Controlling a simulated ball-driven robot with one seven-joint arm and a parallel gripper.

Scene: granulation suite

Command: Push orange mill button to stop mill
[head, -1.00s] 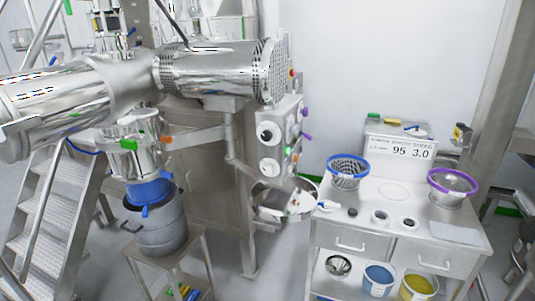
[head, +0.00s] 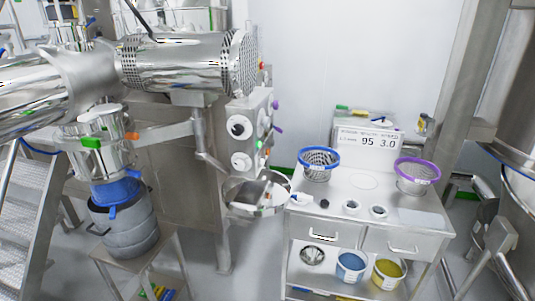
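The mill (head: 180,62) is a large shiny steel machine at the upper left, with a perforated round end. A grey control panel (head: 252,104) stands below and right of that end, turned partly sideways. It carries round white dials (head: 241,160), a purple knob (head: 277,104) and a small green spot (head: 259,145). A small orange spot (head: 267,143) shows near the green one, too small to tell if it is a button. Another orange-red piece (head: 262,66) sits beside the perforated end. My gripper is not in view.
A steel bench (head: 385,212) at the right holds a blue-rimmed basket (head: 318,165), a purple-rimmed sieve (head: 417,176) and a display reading 95 3.0 (head: 367,139). A grey drum (head: 128,232) stands on a stand at lower left. Floor shows between stand and bench.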

